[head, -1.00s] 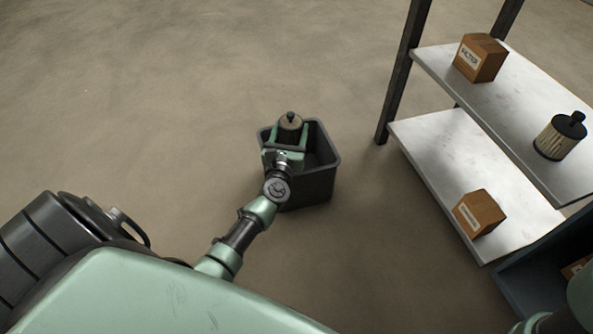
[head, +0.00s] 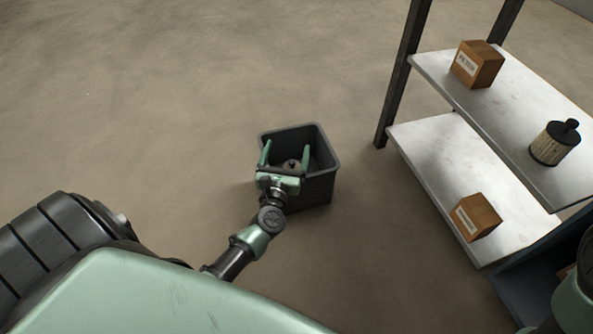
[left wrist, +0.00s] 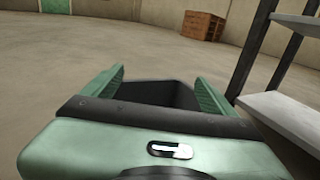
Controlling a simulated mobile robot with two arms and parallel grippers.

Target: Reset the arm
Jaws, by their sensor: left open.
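My left gripper (head: 285,158) is open above the near side of a dark grey bin (head: 325,186) that stands on the floor. Its two green fingers are spread apart with nothing between them. A filter (head: 291,164) with a dark cap lies inside the bin, below the fingers and partly hidden by the gripper. In the left wrist view the open fingers (left wrist: 160,88) frame the bin's dark inside (left wrist: 160,93), and the filter does not show there. Part of my right arm shows at the lower right edge, but its gripper is out of view.
A shelf rack (head: 465,165) stands to the right, with a labelled box (head: 477,64) and another filter (head: 554,143) on its upper shelf and a small box (head: 475,217) on the lower one. A wooden crate (left wrist: 202,27) stands far back. The floor left of the bin is clear.

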